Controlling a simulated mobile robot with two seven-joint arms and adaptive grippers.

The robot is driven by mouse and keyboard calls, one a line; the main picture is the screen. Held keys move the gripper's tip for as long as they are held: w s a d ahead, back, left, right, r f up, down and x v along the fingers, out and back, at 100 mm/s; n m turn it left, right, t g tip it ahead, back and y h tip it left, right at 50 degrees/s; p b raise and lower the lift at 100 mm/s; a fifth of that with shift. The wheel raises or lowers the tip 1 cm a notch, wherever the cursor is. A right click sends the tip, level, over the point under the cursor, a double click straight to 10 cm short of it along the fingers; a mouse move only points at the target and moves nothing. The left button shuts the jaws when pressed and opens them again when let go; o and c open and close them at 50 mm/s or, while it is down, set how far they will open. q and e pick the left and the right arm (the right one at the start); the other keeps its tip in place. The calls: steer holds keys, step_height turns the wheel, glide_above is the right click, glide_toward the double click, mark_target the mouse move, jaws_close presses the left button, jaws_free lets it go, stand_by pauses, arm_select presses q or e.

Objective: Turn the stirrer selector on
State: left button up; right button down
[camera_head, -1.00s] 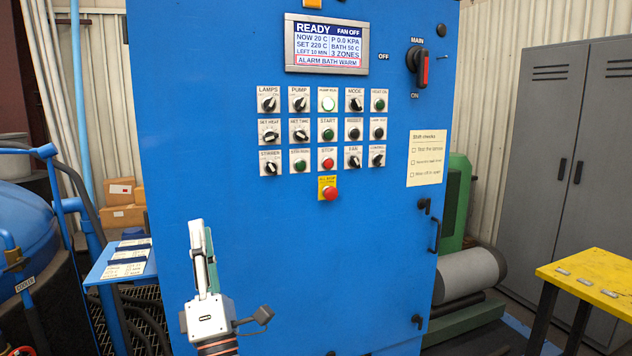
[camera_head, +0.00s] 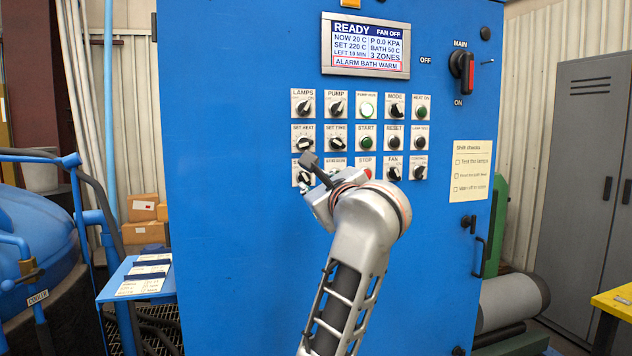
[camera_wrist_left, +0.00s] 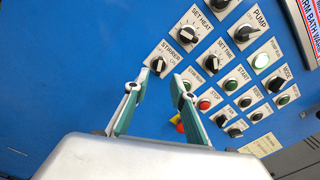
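The stirrer selector (camera_wrist_left: 157,65) is a black knob on a white plate labelled STIRRER, at the left end of its panel row. Its setting is too small to tell surely. In the head view its plate (camera_head: 296,180) is mostly hidden behind my left gripper. My left gripper (camera_wrist_left: 155,91) is open and empty in the left wrist view, with a finger on each side below the knob. The fingertips appear just short of the knob; contact cannot be seen. My right gripper is not in view.
Close by are the SET HEAT knob (camera_wrist_left: 194,29), SET TIME knob (camera_wrist_left: 211,58) and red STOP button (camera_wrist_left: 204,105). The display (camera_head: 365,46) reads READY and ALARM BATH WARM. The main switch (camera_head: 466,72) is at the upper right. The lower cabinet front is clear.

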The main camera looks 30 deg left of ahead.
mark_target(306, 178)
arm_select(q)
steer(key=x, duration=0.6)
steer(key=shift+a, duration=0.2)
jaws_close()
